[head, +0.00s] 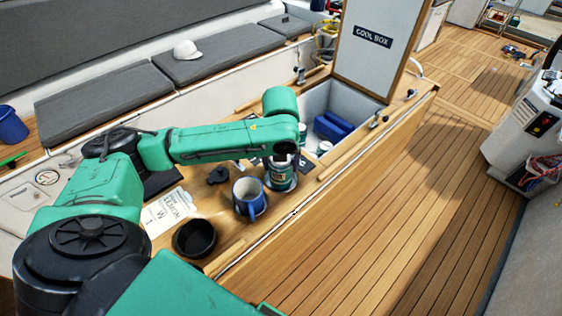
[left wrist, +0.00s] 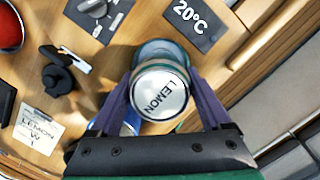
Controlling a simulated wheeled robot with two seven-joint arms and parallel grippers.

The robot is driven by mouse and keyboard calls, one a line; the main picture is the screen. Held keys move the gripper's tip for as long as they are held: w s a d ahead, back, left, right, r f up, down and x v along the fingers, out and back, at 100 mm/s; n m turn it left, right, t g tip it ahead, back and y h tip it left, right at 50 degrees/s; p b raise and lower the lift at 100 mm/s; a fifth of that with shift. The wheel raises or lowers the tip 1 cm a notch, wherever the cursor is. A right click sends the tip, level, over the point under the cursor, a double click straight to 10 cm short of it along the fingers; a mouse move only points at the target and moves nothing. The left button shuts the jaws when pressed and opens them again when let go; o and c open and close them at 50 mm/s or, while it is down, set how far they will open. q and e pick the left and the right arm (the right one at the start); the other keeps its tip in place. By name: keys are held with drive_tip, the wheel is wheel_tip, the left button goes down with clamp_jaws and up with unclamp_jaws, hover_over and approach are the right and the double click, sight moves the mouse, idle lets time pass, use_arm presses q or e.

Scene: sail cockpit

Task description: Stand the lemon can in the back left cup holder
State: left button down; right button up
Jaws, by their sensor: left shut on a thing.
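The lemon can (left wrist: 160,92) has a pale lid marked LEMON and shows between the two fingers of my left gripper (left wrist: 163,98) in the left wrist view. My left gripper is shut on it. In the head view the can (head: 281,178) has a dark green side with a label and looks upright under my left wrist, just behind a blue mug (head: 249,200). Whether its base touches anything is hidden. A round black cup holder (head: 195,238) at the front of the wooden counter looks empty. The back left cup holder cannot be made out. My right gripper is out of view.
The cool box (head: 318,105) stands open behind the can, its lid (head: 378,45) raised, with a blue block (head: 332,127) inside. A LEMON card (head: 167,210) and a black knob (head: 218,174) lie left of the mug.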

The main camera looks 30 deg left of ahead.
use_arm(q)
drive_tip(key=shift+w+a+f, duration=0.1)
drive_tip(key=shift+f, duration=0.15)
unclamp_jaws()
drive_tip(key=r, duration=0.4)
drive_tip(key=s+r, duration=0.1)
drive_tip(key=r, duration=0.3)
drive_tip(key=d+r+b, duration=0.1)
drive_tip(key=r, duration=0.3)
drive_tip(key=shift+s+r, duration=0.2)
drive_tip(key=shift+s, duration=0.2)
